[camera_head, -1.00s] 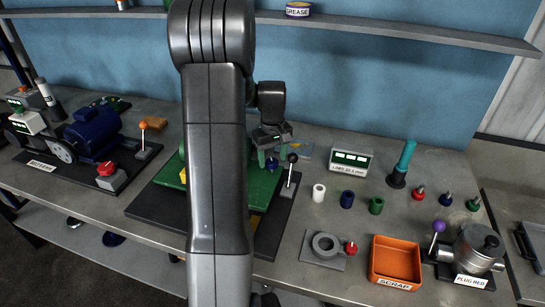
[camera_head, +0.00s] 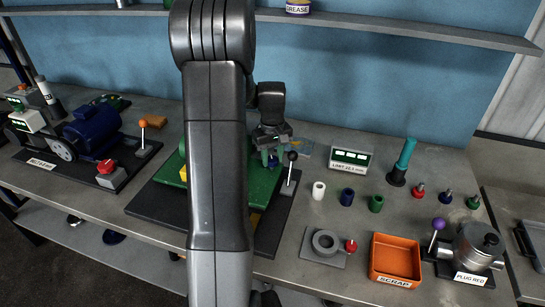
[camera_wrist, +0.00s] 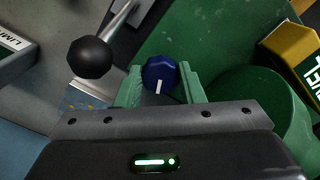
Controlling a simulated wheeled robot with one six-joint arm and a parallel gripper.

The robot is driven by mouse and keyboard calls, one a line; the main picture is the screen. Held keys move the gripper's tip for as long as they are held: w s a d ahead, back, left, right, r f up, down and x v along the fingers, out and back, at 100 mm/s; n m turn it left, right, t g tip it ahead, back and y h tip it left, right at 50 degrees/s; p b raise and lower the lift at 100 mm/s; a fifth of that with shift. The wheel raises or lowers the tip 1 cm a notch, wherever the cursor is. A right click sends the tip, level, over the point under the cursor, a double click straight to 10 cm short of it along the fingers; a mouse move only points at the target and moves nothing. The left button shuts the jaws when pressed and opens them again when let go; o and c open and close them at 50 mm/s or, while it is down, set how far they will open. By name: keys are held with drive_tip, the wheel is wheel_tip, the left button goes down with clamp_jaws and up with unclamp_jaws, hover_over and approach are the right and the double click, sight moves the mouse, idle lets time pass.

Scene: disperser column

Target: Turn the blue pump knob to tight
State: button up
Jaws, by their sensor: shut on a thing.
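The blue pump knob (camera_wrist: 160,76) sits between the two green fingers of my gripper (camera_wrist: 161,86) in the wrist view. It is faceted, with a white pointer mark facing the bottom of that picture, toward the gripper body. The fingers are shut on its sides. In the head view my gripper (camera_head: 272,157) is at the right part of the green pump base (camera_head: 262,190), and the knob (camera_head: 273,161) shows only as a small blue patch between the fingers. Any tight marking around the knob cannot be made out.
A lever with a black ball (camera_wrist: 91,57) stands close beside the gripper in the wrist view. A green cylinder (camera_wrist: 262,105) and a yellow block (camera_wrist: 293,48) are on the other side. A display box (camera_head: 350,159) and several bushings stand to the right on the bench.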

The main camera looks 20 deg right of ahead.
sight(272, 159)
drive_tip(key=shift+m+b, duration=0.6)
drive_tip(key=shift+m, duration=2)
drive_tip(key=o, duration=1)
drive_tip(key=shift+a, duration=0.1)
drive_tip(key=shift+r, duration=0.15)
wheel_tip(272, 159, up, 14)
drive_tip(key=b, duration=0.1)
drive_tip(key=shift+f, duration=0.2)
drive_tip(key=shift+f, duration=0.15)
